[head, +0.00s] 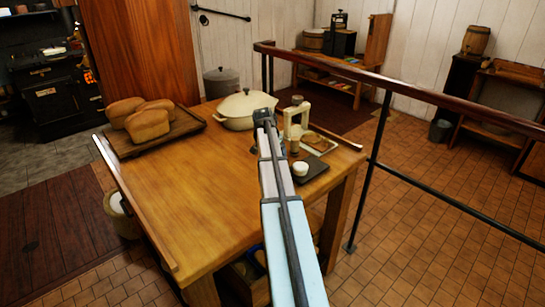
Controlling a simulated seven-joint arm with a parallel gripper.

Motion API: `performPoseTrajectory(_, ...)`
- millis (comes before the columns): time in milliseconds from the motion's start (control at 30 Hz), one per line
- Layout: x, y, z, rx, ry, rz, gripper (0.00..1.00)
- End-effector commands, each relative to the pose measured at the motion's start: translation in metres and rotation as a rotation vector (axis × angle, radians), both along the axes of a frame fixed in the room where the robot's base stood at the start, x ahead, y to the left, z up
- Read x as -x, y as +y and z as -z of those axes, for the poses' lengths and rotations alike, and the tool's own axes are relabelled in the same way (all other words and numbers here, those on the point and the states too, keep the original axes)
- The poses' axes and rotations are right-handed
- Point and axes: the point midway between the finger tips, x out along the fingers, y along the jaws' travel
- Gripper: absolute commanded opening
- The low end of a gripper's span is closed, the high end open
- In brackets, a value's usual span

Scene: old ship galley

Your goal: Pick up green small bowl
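I cannot make out a clearly green small bowl. A small pale round cup or bowl (300,168) sits on a dark square piece near the right edge of the wooden table (205,190). My arm reaches over the table from the bottom. The dark far end of my arm, where my gripper (264,117) seems to be, is left of and beyond the pale cup, in front of the lidded pot. The fingers are too small to tell whether they are open or shut. My arm hides part of the tabletop.
A pale lidded pot (236,112) stands at the table's back. Several loaves (147,124) lie on a wooden board (183,122) at the back left. A cream upright object (297,120) stands beside my arm. A railing (420,97) runs along the right. The table's left front is clear.

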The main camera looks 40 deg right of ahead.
Motion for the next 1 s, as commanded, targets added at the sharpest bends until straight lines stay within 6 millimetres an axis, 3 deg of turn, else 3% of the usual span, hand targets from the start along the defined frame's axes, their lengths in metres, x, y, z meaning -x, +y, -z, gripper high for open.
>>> performPoseTrajectory(167, 0.0001, 0.0001, -0.0004, 0.000, 0.000, 0.000, 0.88)
performPoseTrajectory(767, 0.0001, 0.0003, -0.0006, 0.000, 0.000, 0.000, 0.30)
performPoseTrajectory(1000, 0.0001, 0.0002, -0.0014, 0.001, 0.000, 0.000, 0.29)
